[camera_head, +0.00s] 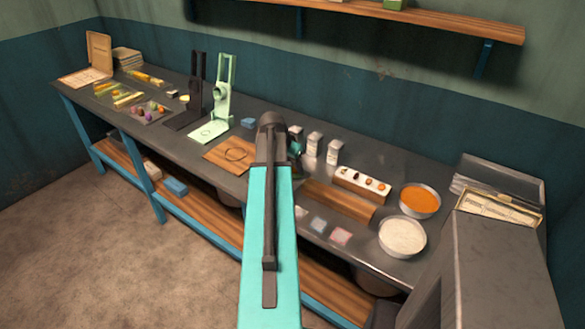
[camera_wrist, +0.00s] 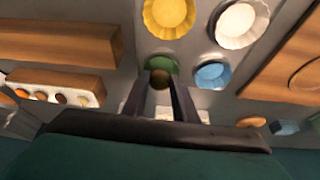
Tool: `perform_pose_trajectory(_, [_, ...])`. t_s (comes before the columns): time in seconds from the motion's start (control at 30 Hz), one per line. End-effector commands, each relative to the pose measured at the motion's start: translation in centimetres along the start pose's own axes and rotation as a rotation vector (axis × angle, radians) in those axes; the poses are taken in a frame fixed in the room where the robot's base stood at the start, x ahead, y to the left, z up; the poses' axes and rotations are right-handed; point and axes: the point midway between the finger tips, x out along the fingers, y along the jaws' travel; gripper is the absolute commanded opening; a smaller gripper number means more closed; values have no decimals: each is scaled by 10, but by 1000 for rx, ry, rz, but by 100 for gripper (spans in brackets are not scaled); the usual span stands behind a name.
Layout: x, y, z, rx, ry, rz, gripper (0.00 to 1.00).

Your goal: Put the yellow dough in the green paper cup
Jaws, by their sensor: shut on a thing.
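In the wrist view, my gripper (camera_wrist: 159,86) has its two dark fingers on either side of a small dark, brownish-yellow ball, which looks like the dough (camera_wrist: 160,80) in shadow. The green paper cup (camera_wrist: 161,62) shows just beyond the fingertips, partly covered by the ball and fingers. The ball overlaps the cup's near edge in the picture; I cannot tell its height above the cup. In the head view my arm hides the cups and the dough, and most of my gripper.
Yellow (camera_wrist: 170,14), white (camera_wrist: 242,22) and blue (camera_wrist: 213,72) paper cups stand close around the green one. A white holder (camera_head: 362,184) with several small balls, a wooden block (camera_head: 338,198), and orange (camera_head: 420,200) and white (camera_head: 402,237) bowls lie to the right.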

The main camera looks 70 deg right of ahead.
Motion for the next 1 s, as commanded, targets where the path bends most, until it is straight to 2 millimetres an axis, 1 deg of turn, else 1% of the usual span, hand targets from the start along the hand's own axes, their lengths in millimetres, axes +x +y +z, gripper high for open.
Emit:
perform_pose_trajectory(0.1, [0, 0, 0, 0, 0, 0, 4])
perform_pose_trajectory(0.13, [0, 0, 0, 0, 0, 0, 29])
perform_pose_trajectory(0.23, [0, 0, 0, 0, 0, 0, 46])
perform_pose_trajectory(0.27, [0, 0, 0, 0, 0, 0, 47])
perform_pose_trajectory(0.67, [-2, 0, 0, 0, 0, 0, 47])
perform_pose_trajectory(0.83, [-10, 0, 0, 0, 1, 0, 47])
perform_pose_trajectory(1.0, [-25, -1, 1, 0, 2, -2, 47])
